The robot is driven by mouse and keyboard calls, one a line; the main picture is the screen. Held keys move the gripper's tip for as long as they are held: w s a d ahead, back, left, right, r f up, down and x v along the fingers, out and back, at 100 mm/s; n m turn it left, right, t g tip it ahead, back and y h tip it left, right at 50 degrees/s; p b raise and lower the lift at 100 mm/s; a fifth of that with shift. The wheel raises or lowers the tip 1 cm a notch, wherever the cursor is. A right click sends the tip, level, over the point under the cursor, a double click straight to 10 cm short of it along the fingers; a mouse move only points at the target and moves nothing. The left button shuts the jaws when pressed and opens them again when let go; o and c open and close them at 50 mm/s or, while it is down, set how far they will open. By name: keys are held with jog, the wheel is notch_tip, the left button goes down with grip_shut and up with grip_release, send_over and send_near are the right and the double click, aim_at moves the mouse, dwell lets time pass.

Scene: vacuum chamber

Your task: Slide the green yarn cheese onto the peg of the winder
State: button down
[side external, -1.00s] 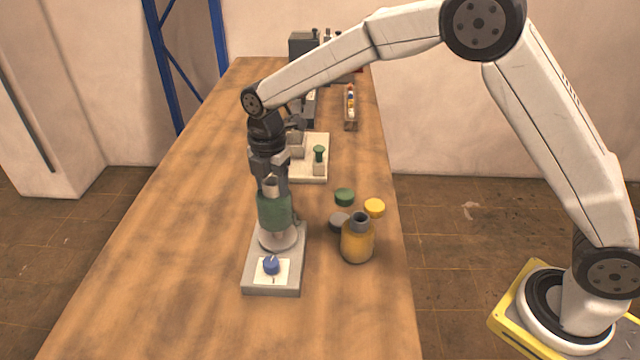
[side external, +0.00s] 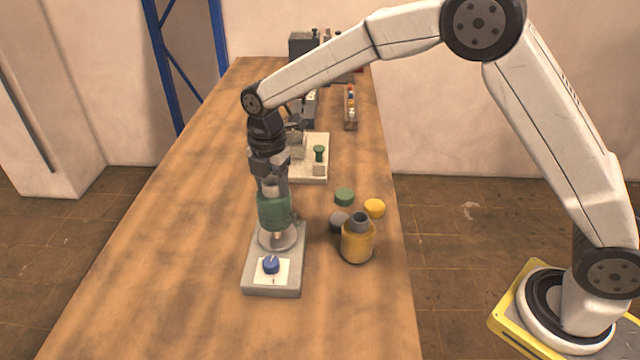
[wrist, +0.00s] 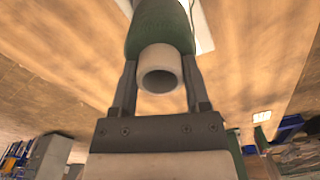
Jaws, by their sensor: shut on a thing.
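The green yarn cheese (side external: 274,211) is a thick green roll on a pale hollow tube. It is upright above the round plate (side external: 278,242) of the winder (side external: 254,277), which has a grey base. My gripper (side external: 272,190) points down and is shut on the cheese's upper end. In the wrist view my gripper's fingers (wrist: 160,78) lie on either side of the pale tube, and the green yarn (wrist: 158,28) is beyond it. The peg is hidden by the cheese. I cannot tell whether the cheese is around the peg or just above it.
A blue knob (side external: 271,265) sits on the front of the winder. To its right stand a yellow jar-like cone (side external: 357,242) and loose green (side external: 344,197), yellow (side external: 374,208) and grey pieces. A pale fixture (side external: 313,172) stands behind. The table's left side is clear.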

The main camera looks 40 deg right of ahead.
jog(key=shift+f, duration=0.5)
jog(key=shift+f, duration=0.7)
jog(key=shift+f, duration=0.35)
grip_release()
jog(key=shift+r, duration=0.2)
notch_tip(320, 180, up, 8)
jog(key=shift+f, duration=0.25)
dwell(0.3)
jog(key=s+d+f+m+t, duration=0.1)
jog(key=s+d+f+m, duration=0.2)
jog(key=s+d+m, duration=0.4)
jog(key=s+d+f+m+t, duration=0.1)
jog(key=s+d+f+m, duration=0.2)
jog(key=s+d+m, duration=0.4)
jog(key=s+m, duration=0.8)
jog(key=shift+s+d+m+t, duration=0.2)
jog(key=shift+d+m+t, duration=0.1)
jog(key=shift+d, duration=0.1)
